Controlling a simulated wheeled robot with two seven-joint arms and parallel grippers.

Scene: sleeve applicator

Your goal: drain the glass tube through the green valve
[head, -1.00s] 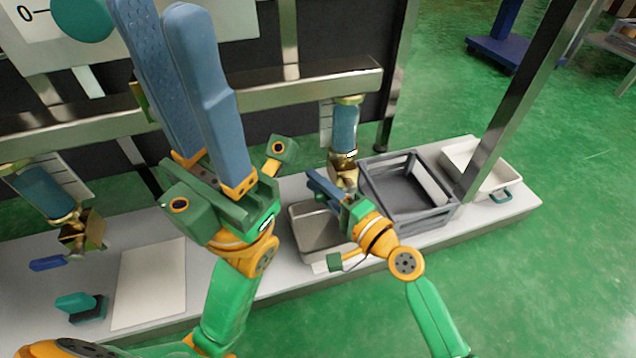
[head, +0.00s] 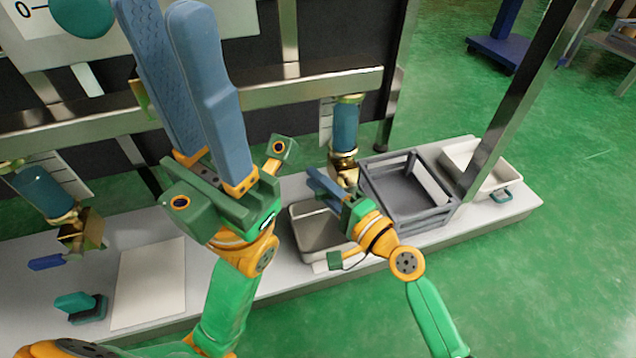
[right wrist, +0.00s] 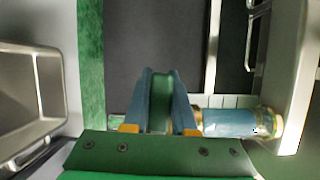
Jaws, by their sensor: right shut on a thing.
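A glass tube (head: 345,128) with blue-teal contents and a brass top cap hangs at the back, right of centre. Below it is a brass valve body (head: 343,165). My right gripper (head: 318,180) reaches this valve from the front. In the right wrist view its two blue fingers (right wrist: 162,84) are shut on the green valve handle (right wrist: 162,101), with the tube (right wrist: 229,123) lying to the right. In the head view the fingers hide the handle. My left gripper (head: 158,8) is large in front, fingers pointing up, apart with nothing between them.
A metal tray (head: 301,228) stands below the tube. A grey crate (head: 410,222) and a white tray (head: 497,187) stand to the right. A second tube (head: 42,190) with a blue-handled valve (head: 47,262) is at the left, near a white board (head: 150,280). A metal rail (head: 310,84) crosses behind.

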